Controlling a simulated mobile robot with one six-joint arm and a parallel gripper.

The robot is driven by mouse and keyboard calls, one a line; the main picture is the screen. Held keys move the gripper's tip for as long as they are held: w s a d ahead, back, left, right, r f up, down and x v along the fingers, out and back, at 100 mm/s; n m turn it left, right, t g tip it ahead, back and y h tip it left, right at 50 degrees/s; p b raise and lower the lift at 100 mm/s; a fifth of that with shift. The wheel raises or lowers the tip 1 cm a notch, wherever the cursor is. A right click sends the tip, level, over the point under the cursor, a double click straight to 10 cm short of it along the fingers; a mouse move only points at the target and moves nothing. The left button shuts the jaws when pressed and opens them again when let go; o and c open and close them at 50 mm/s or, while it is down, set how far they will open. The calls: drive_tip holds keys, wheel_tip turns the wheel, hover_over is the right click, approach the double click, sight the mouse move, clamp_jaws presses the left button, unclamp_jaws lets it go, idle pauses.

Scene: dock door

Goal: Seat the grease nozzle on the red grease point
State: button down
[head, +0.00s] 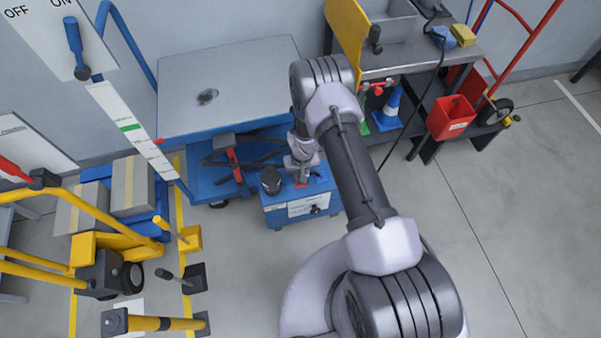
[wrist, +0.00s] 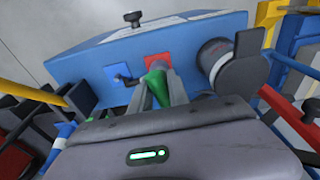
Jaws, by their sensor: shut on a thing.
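In the wrist view my gripper (wrist: 158,86) is shut on a green piece (wrist: 157,80), which I take to be the grease nozzle. Its far end points at the red grease point (wrist: 158,60), a red square on the blue box (wrist: 85,68). The nozzle overlaps the lower part of the red square; I cannot tell whether they touch. In the head view my gripper (head: 301,172) is over the top of the blue box (head: 283,217), by a small red patch. The nozzle is hidden there by my arm.
On the box, a black capped cylinder (wrist: 213,55) stands right of the red square and a small black-and-blue lever (wrist: 124,79) left of it. A blue lift table (head: 230,85) stands behind. A workbench (head: 430,55) is at right. Floor is clear at lower right.

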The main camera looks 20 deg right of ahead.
drive_tip(key=shift+f+b, duration=0.4)
drive_tip(key=shift+f, duration=0.1)
drive_tip(key=c, duration=1.5)
unclamp_jaws()
drive_tip(key=shift+c, duration=0.2)
drive_tip(key=shift+r, duration=0.1)
drive_tip(key=r+p, duration=0.2)
drive_tip(key=r, duration=0.1)
drive_tip(key=s+r+p, duration=0.1)
drive_tip(key=r+p, duration=0.2)
drive_tip(key=r, duration=0.1)
drive_tip(key=r+p, duration=0.2)
drive_tip(key=r, duration=0.1)
drive_tip(key=shift+s+r+p, duration=0.15)
drive_tip(key=shift+r+p, duration=0.25)
